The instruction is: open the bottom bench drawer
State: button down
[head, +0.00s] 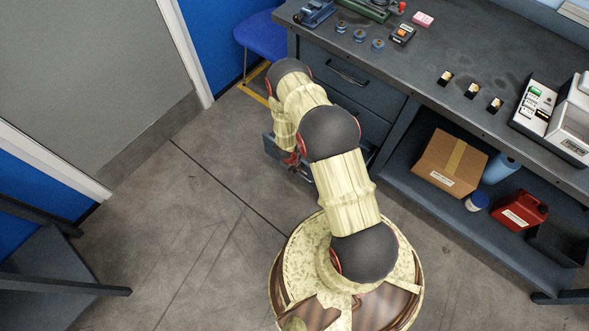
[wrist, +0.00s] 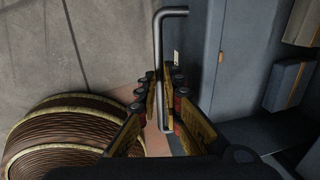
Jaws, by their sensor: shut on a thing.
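The bottom bench drawer (head: 272,148) stands partly pulled out at the left end of the bench in the head view, mostly hidden behind my arm. Its handle (wrist: 159,45) is a grey metal bar in the middle of the wrist view, bent at its top end toward the drawer front (wrist: 196,50). My gripper (wrist: 161,82) is shut on this bar, with a finger on each side of it. In the head view the gripper is largely covered by my arm, low beside the drawer.
A closed upper drawer with a dark handle (head: 347,74) is above. A blue chair (head: 262,36) stands behind the bench's left end. A cardboard box (head: 450,163) and red can (head: 520,211) sit on the lower shelf. The floor (head: 190,210) to the left is clear.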

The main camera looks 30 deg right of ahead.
jog(key=c, duration=2)
grip_release()
jog(key=shift+o, duration=0.4)
notch_tip(320, 180, up, 12)
jog(key=a, duration=0.2)
jog(key=shift+s, duration=0.4)
jog(key=shift+f, duration=0.1)
